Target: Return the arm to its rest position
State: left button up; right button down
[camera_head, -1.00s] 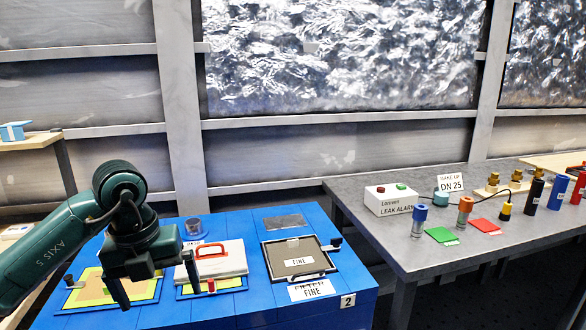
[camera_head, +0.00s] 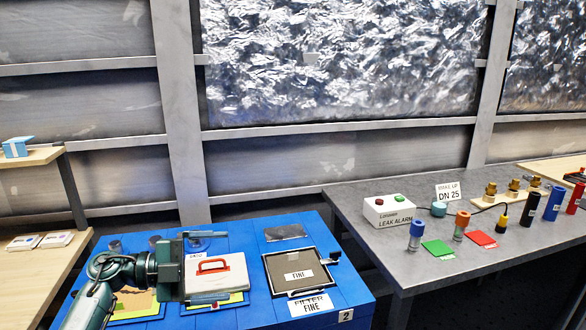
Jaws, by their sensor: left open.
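My left arm (camera_head: 108,270) comes in from the bottom left, bent low over the blue bench. My left gripper (camera_head: 207,269) points right and is open, with one finger above and one below the white case in the picture. The white case with a red handle (camera_head: 230,279) lies on the blue bench (camera_head: 239,245). I cannot tell whether the fingers are over the case or beside it. The arm hides part of a yellow-green framed panel (camera_head: 136,303) on the left. My right gripper is not in view.
A dark framed panel labelled FINE (camera_head: 292,262) lies right of the case. A grey table (camera_head: 385,260) at the right holds a leak alarm box (camera_head: 388,211), coloured cylinders and cards. A wooden shelf (camera_head: 38,270) stands at the left. A metal-framed wall runs behind.

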pick_arm(q)
jog(key=w+a+r+n+t+y, duration=0.5)
jog(key=w+a+r+n+t, duration=0.6)
jog(key=t, duration=0.6)
jog(key=w+a+f+n+g+y, duration=0.3)
jog(key=a+f+n+g+y, duration=0.1)
jog(key=a+f+n+y, duration=0.8)
jog(key=s+d+f+g+h, duration=0.2)
jog(key=s+d+f+g, duration=0.1)
jog(key=s+d+f, duration=1.4)
jog(key=s+d+f+g+h, duration=0.1)
jog(key=s+d+f, duration=0.2)
jog(key=s, duration=0.8)
jog(key=s+d+f+n+g+h, duration=0.1)
jog(key=s+d+f, duration=0.3)
jog(key=s, duration=0.7)
jog(key=shift+s+f+g, duration=0.2)
jog(key=shift+f+g, duration=0.15)
jog(key=shift+g, duration=0.45)
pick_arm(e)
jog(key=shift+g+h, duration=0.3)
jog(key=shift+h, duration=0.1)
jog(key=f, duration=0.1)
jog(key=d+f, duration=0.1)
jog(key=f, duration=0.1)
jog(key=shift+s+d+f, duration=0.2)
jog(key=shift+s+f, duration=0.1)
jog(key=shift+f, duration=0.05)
